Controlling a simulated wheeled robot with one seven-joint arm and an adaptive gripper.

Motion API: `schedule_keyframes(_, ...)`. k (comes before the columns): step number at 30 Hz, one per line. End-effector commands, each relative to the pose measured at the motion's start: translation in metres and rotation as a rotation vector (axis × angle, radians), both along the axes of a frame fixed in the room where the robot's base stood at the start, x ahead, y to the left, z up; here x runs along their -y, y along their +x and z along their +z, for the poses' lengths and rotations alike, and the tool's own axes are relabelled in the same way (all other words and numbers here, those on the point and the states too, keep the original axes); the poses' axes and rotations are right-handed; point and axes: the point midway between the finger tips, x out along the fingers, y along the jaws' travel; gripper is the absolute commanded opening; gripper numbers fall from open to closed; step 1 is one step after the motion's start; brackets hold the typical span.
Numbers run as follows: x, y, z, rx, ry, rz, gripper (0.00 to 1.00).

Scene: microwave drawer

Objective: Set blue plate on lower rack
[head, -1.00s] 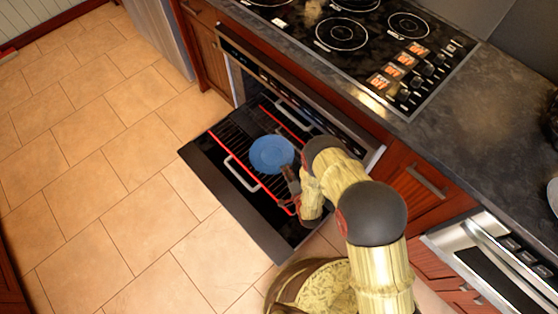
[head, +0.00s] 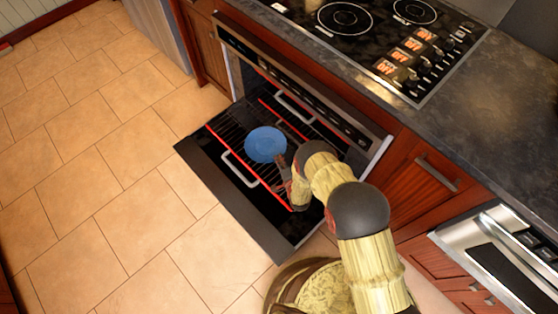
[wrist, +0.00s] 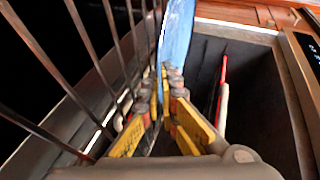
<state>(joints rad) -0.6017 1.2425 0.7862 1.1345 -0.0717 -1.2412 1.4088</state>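The blue plate (head: 265,144) is over the pulled-out rack (head: 222,143) of the open oven in the head view. My gripper (head: 284,163) is at the plate's lower right edge. In the wrist view the fingers (wrist: 165,76) are close together at the near edge of the blue plate (wrist: 178,32), and appear shut on its rim. The plate shows there as a narrow blue strip, steeply foreshortened. Whether it touches the rack is not clear. Dark rack bars (wrist: 95,60) run along the left of the wrist view.
The oven door (head: 208,172) is folded down, with a silver handle (head: 238,168) above it. A second red-edged rack and handle (head: 295,106) sit deeper in. The stovetop (head: 400,45) and counter (head: 465,95) are above. Tiled floor (head: 110,180) is clear to the left.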

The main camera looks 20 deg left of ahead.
Motion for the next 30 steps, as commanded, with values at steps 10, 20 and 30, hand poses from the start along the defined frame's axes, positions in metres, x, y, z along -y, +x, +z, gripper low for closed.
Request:
schedule_keyframes(10, 0.000, 0.001, -0.001, 0.001, 0.001, 0.000, 0.03)
schedule_keyframes(20, -0.001, 0.001, -0.001, 0.001, 0.001, 0.000, 0.12)
schedule_keyframes(30, 0.012, -0.014, 0.010, -0.001, -0.001, 0.000, 0.12)
